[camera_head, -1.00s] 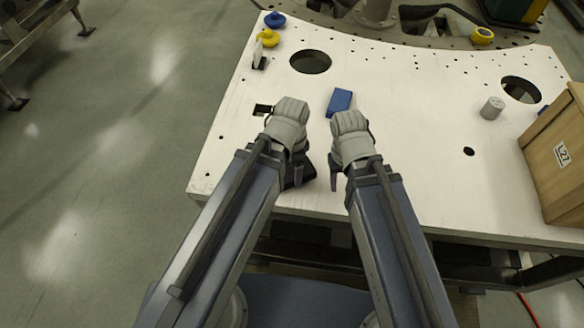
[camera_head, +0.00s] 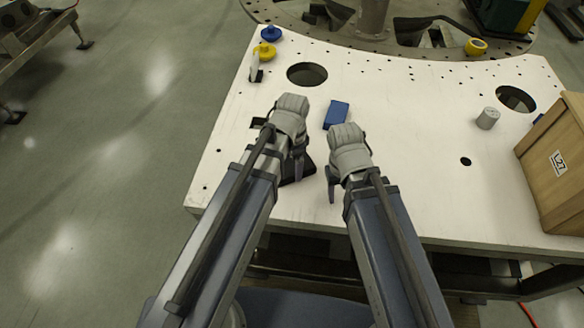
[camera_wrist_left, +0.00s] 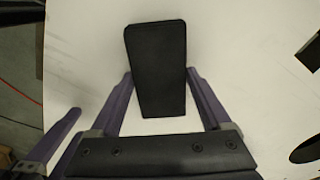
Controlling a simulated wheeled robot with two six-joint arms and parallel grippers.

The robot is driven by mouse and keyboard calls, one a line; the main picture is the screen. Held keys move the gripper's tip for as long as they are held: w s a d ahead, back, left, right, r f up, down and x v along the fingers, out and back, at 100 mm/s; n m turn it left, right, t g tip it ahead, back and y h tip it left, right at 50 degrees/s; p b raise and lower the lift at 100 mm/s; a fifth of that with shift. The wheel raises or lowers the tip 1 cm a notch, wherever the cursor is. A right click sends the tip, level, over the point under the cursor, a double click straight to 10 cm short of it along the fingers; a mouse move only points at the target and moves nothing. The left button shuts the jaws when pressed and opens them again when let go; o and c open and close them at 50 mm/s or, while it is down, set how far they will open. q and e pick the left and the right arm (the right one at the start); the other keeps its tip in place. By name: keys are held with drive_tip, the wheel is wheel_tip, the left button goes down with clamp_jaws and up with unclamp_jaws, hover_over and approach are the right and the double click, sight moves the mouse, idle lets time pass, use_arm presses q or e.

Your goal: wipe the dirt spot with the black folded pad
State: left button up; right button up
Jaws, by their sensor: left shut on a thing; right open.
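The black folded pad (camera_wrist_left: 155,70) shows in the left wrist view between the two fingers of my left gripper (camera_wrist_left: 162,103). In the head view, part of the pad (camera_head: 299,171) shows below my left gripper (camera_head: 292,160), over the front part of the white plate (camera_head: 400,190). My left gripper is shut on the pad. My right gripper (camera_head: 332,183) is open and empty, just right of the pad. I cannot make out the dirt spot with certainty; the arms and pad hide part of the plate.
A blue block (camera_head: 336,115) lies beyond my grippers. A grey cylinder (camera_head: 487,118) and a wooden box (camera_head: 556,165) stand at the right. Yellow (camera_head: 264,51) and blue (camera_head: 271,32) knobs sit at the far left. The plate has large holes. Its middle right is mostly clear.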

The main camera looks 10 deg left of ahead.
use_arm(q)
drive_tip(key=shift+w, duration=1.2)
use_arm(e)
drive_tip(key=shift+s, duration=0.1)
use_arm(q)
drive_tip(key=shift+w, duration=1.95)
wheel_tip(320, 180, up, 6)
drive_tip(key=p, duration=0.6)
use_arm(e)
wheel_tip(320, 180, up, 6)
use_arm(q)
drive_tip(key=shift+s, duration=0.1)
wheel_tip(320, 180, up, 3)
drive_tip(key=p, duration=0.3)
use_arm(e)
wheel_tip(320, 180, up, 3)
